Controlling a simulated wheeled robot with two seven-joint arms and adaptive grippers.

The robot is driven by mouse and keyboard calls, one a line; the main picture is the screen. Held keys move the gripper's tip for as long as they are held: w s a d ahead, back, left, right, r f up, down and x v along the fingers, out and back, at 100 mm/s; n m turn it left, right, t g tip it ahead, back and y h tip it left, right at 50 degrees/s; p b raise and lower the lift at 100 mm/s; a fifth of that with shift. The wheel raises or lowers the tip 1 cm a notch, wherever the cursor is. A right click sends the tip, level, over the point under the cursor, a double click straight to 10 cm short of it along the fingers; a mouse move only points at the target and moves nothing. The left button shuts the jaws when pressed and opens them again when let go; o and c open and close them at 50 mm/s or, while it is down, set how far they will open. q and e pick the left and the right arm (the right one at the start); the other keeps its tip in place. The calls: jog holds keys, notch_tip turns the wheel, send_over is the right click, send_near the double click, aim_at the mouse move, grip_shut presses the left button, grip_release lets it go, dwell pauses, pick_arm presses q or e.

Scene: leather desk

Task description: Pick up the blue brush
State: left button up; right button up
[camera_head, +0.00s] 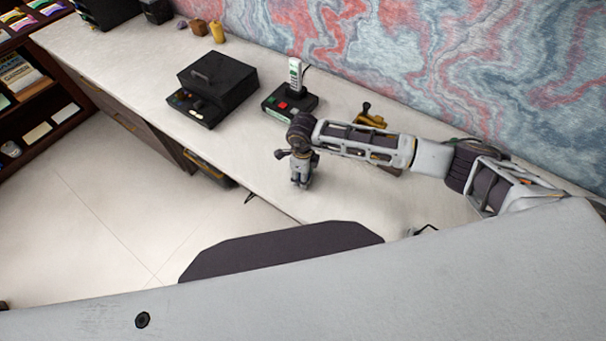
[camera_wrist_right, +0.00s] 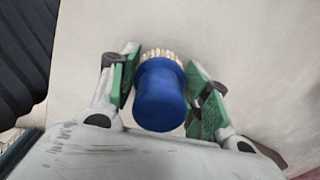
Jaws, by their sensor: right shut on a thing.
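The blue brush (camera_wrist_right: 161,97) shows in the right wrist view, with a blue round handle and pale bristles at its far end. My right gripper (camera_wrist_right: 163,86) has a green-padded finger on each side of the brush and is shut on it. In the head view my right gripper (camera_head: 301,183) points down over the front part of the desk (camera_head: 360,195). The brush cannot be made out there. My left gripper does not show.
A cordless phone on its base (camera_head: 290,103) stands behind my right gripper. A black boxy device (camera_head: 217,85) is to its left. A brass-coloured object (camera_head: 371,119) is partly behind my right arm. A dark chair (camera_head: 280,250) is at the desk's front edge.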

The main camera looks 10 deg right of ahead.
jog(key=shift+c, duration=1.3)
jog(key=shift+r, duration=0.2)
jog(key=shift+r+b, duration=0.65)
jog(key=shift+r, duration=4.15)
jog(key=shift+n, duration=0.4)
